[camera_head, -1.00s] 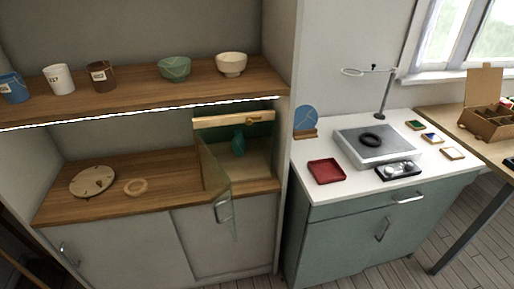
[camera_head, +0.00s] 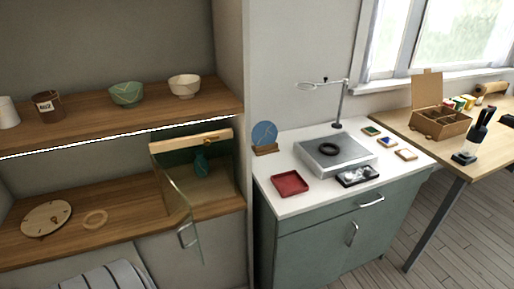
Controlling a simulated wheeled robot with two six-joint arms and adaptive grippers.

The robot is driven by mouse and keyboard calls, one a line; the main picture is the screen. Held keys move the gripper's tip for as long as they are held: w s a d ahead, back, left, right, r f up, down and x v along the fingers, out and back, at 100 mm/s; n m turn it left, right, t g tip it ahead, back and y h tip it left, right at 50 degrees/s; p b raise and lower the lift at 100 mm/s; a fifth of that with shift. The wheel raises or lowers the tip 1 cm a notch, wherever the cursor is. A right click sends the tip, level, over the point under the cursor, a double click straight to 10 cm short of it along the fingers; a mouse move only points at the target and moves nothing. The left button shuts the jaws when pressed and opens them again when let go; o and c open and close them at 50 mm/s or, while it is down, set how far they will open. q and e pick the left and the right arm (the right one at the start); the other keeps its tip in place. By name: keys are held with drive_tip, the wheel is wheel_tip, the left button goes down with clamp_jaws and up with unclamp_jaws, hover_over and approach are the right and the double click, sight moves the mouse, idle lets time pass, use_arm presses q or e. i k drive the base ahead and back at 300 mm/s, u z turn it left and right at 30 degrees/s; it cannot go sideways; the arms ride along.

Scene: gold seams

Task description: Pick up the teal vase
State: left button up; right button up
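The teal vase (camera_head: 201,165) stands upright inside a small lit display case (camera_head: 215,205) on the lower wooden counter. The case's glass door (camera_head: 178,205) stands open toward me, with a metal handle (camera_head: 185,236) on its free edge. A light wooden bar (camera_head: 200,139) runs across the top front of the case, close above the vase. The vase's body is visible behind the opening. Neither of my grippers shows in the head view.
A cork disc (camera_head: 46,217) and a wooden ring (camera_head: 95,218) lie left of the case. Bowls and cups stand on the shelf (camera_head: 110,132) above. To the right, a white worktop (camera_head: 330,200) holds a red tray (camera_head: 290,184) and a grey box (camera_head: 335,157).

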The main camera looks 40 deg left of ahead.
sight(201, 165)
drive_tip(key=z, duration=0.1)
drive_tip(key=i, duration=1.35)
drive_tip(key=u, duration=1.3)
